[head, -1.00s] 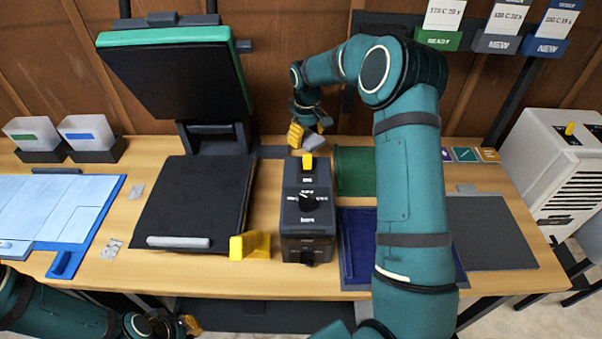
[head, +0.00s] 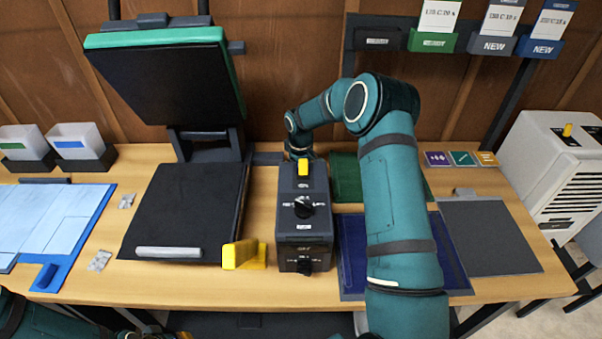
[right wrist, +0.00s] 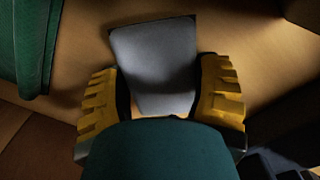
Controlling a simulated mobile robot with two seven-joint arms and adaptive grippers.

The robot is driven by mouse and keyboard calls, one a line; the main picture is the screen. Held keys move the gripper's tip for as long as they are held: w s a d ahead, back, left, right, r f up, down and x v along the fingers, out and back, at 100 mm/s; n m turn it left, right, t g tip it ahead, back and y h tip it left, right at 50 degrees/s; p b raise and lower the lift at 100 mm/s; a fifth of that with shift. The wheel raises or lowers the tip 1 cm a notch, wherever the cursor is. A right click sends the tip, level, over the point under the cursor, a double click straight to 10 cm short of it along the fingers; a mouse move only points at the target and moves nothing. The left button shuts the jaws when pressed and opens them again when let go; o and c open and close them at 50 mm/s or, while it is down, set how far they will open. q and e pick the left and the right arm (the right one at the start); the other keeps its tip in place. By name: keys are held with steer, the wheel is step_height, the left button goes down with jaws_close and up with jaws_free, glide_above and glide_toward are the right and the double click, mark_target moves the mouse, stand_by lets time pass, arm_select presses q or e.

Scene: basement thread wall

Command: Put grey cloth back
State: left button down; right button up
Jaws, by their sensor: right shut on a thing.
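In the right wrist view my right gripper (right wrist: 163,95) has its yellow fingers on either side of a flat grey piece, which looks like the grey cloth (right wrist: 155,65), and is shut on it. In the head view that gripper and the piece are hidden behind the dark control box (head: 304,215), with only the wrist showing. A grey mat (head: 488,238) lies flat at the table's right end, with a small tab at its back edge. My left gripper (head: 184,335) barely shows at the bottom edge; its fingers cannot be made out.
An open press with a black lower plate (head: 187,212) stands left of the box, with a yellow block (head: 243,254) between. A green mat (head: 345,178) and a blue mat (head: 352,255) lie right of the box, partly under my arm. A white machine (head: 550,165) stands at far right.

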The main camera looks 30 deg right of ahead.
steer(key=shift+r, duration=0.1)
steer(key=o, duration=1.2)
step_height(320, 180, up, 12)
steer(key=shift+a+p, duration=0.1)
steer(key=shift+p, duration=0.9)
steer(key=shift+r, duration=0.1)
